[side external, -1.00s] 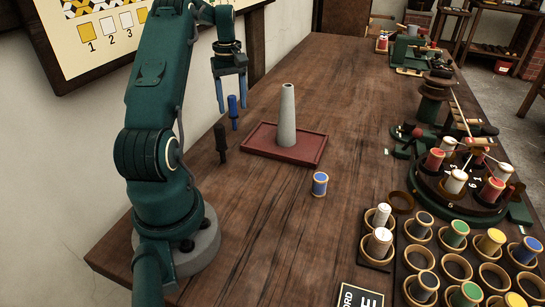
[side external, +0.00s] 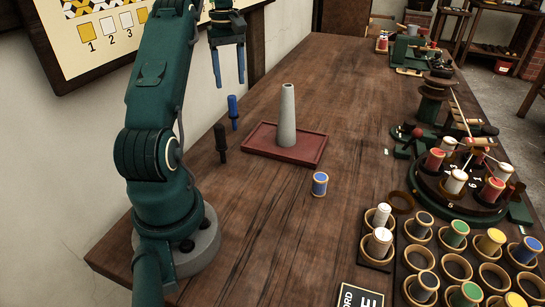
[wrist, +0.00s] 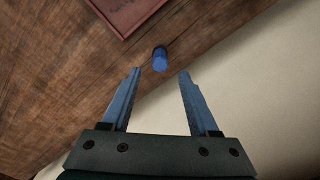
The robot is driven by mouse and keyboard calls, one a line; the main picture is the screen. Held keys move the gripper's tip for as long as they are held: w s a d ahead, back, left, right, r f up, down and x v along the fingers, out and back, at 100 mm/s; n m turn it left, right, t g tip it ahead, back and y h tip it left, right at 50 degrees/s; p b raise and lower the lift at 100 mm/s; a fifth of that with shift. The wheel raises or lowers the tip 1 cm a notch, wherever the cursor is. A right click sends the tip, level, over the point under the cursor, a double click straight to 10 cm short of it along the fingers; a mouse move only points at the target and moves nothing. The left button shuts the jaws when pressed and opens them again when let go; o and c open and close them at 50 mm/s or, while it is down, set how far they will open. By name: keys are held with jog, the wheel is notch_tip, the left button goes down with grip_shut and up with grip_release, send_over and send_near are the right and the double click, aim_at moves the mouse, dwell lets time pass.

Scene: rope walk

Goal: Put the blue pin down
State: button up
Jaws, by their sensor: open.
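The blue pin (side external: 233,112) stands upright on the wooden table, left of the red tray and near the wall side. It also shows in the wrist view (wrist: 160,60), beyond the fingertips and apart from them. My gripper (side external: 230,84) is open and empty, above the pin. Its two blue fingers show in the wrist view (wrist: 160,74) with a clear gap between them.
A black pin (side external: 221,143) stands in front of the blue pin. A red tray (side external: 262,152) holds a tall grey cone (side external: 287,115). A blue spool (side external: 320,184) stands on the table (side external: 270,215). Several spools and a round carousel (side external: 440,200) fill the right side.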

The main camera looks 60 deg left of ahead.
jog(key=shift+w+d+r, duration=0.1)
jog(key=shift+d+r, duration=0.05)
jog(key=shift+r, duration=0.2)
jog(key=w+d+r+m+t, duration=0.1)
jog(key=w+d+r+m, duration=0.15)
jog(key=d, duration=0.45)
jog(key=w+d+r+m+t+y, duration=0.1)
jog(key=d+r+m, duration=0.1)
jog(key=d+m, duration=0.35)
jog(key=w+d+r+m, duration=0.1)
jog(key=w+d+r, duration=0.15)
jog(key=d, duration=0.55)
jog(key=s+d+f+m+t, duration=0.1)
jog(key=s+d+f+m, duration=0.1)
jog(key=s+d+m, duration=0.2)
jog(key=s+d+f+m+t+h, duration=0.1)
jog(key=s+d+m, duration=0.4)
jog(key=d, duration=0.5)
jog(key=shift+s+d+f+t, duration=0.4)
jog(key=shift+s+f+t, duration=0.4)
jog(key=shift+s+f, duration=0.4)
